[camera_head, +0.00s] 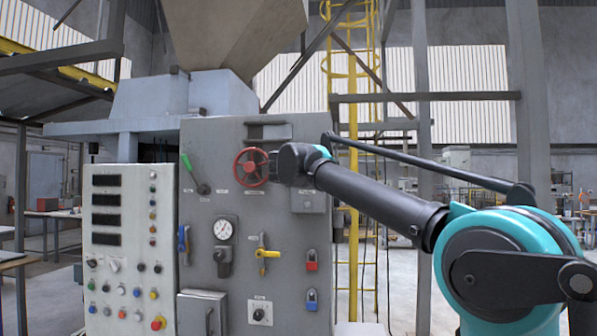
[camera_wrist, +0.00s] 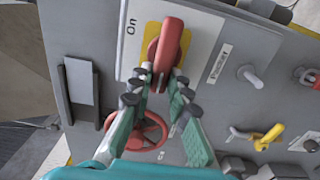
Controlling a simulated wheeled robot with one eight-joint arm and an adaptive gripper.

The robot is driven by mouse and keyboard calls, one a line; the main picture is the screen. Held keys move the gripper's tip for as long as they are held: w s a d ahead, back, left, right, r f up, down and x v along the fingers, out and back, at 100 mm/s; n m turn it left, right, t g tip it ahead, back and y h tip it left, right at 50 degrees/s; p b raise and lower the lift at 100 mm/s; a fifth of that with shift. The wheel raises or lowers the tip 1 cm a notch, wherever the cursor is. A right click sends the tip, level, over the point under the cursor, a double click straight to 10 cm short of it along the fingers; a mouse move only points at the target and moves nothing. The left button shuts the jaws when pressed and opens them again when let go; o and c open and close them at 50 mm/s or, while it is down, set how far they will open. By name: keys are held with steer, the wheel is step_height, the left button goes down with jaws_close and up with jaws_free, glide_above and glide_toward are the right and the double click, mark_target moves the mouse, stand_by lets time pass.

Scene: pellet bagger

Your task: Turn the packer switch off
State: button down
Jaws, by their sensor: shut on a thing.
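The packer switch has a red handle (camera_wrist: 166,48) on a yellow plate (camera_wrist: 150,32), mounted on a pale box marked "On" (camera_wrist: 132,24) in the wrist view. My gripper (camera_wrist: 165,75) is shut on the near end of the red handle, one finger on each side. The handle lies roughly along the picture's height, leaning slightly right at the top. In the head view, my gripper (camera_head: 276,163) is at the grey panel, just right of the red handwheel. My arm hides the switch handle there. Only the lower part of the switch box (camera_head: 309,203) shows below my arm.
The red handwheel (camera_head: 250,167) is close beside my gripper. A green-handled lever (camera_head: 187,163), a gauge (camera_head: 223,229), a yellow valve handle (camera_head: 267,254), and red (camera_head: 311,262) and blue padlocks (camera_head: 311,301) stick out from the panel. A yellow ladder (camera_head: 352,150) stands behind.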

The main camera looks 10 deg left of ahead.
stand_by(0.3)
steer(key=c, duration=1.4)
jaws_free()
steer(key=shift+w, duration=0.1)
steer(key=shift+c, duration=0.2)
steer(key=s, duration=1.2)
steer(key=shift+a, duration=0.2)
steer(key=shift+f, duration=0.1)
